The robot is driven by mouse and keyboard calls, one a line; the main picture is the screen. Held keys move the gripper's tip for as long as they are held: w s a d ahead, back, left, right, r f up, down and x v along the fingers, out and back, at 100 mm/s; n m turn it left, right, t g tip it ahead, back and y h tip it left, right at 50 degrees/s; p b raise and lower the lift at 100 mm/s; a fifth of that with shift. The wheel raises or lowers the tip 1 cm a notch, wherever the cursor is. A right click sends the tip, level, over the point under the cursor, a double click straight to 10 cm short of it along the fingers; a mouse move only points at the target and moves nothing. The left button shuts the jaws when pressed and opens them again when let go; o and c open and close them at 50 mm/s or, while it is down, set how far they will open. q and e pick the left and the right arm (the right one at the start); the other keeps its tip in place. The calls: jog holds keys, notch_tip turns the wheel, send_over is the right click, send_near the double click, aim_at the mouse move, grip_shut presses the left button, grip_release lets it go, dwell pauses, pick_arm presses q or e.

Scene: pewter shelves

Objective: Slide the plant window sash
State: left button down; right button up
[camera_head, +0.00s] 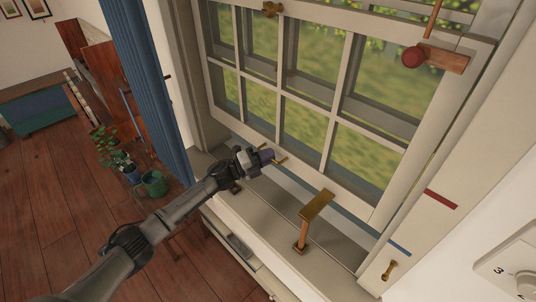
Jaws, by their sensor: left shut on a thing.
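The window sash (336,119), a pale frame with several panes and grass behind it, fills the upper middle of the head view. My left gripper (268,156) reaches in from the lower left to the sash's bottom rail. It is shut on a small brass handle (281,160) there; the fingers hide most of the handle. A bluish strip shows under the bottom rail; I cannot tell how far the sash is raised. A red mark (440,199) and a blue mark (399,249) are on the right jamb. My right gripper is out of view.
A wooden prop with a flat brass top (317,205) stands on the sill right of my gripper. A red knob (414,57) is at the upper right, a brass hook (389,270) low on the jamb. A blue curtain (150,80) hangs left, beyond it a green pot (154,184).

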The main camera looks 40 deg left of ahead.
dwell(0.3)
pick_arm(q)
jog(key=c, duration=1.2)
grip_release()
jog(key=shift+f, duration=0.1)
jog(key=b+v, duration=0.1)
jog(key=v, duration=1.2)
jog(key=shift+s+a+f+b, duration=0.2)
jog(key=shift+s+b, duration=0.15)
